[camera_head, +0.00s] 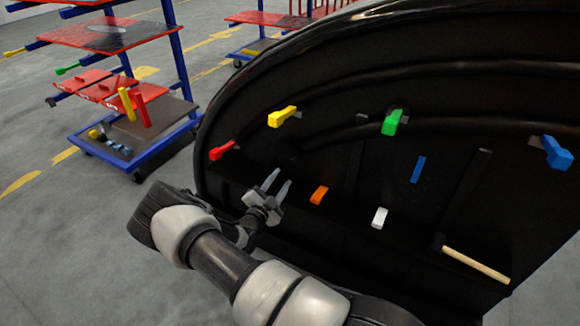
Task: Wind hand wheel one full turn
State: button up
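I cannot make out a hand wheel in this view. My gripper (278,180) is in front of the black nosecone (330,150), left of the orange piece (319,194). Its two grey fingers are apart, with nothing visible between them. They point up and away from me. A tan rod-like handle (476,265) is at the lower right of the nosecone, well apart from my gripper. A dark bar (465,195) runs up from near its left end.
The nosecone also bears red (221,150), yellow (283,116), green (393,122) and blue (556,153) handles, a blue strip (418,169) and a white piece (379,218). A blue-framed cart (140,148) with red shelves stands at the left. Grey floor (60,240) is clear at lower left.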

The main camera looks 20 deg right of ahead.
aim_at(292, 163)
jog(key=x, duration=0.9)
jog(key=shift+b, duration=0.3)
grip_shut()
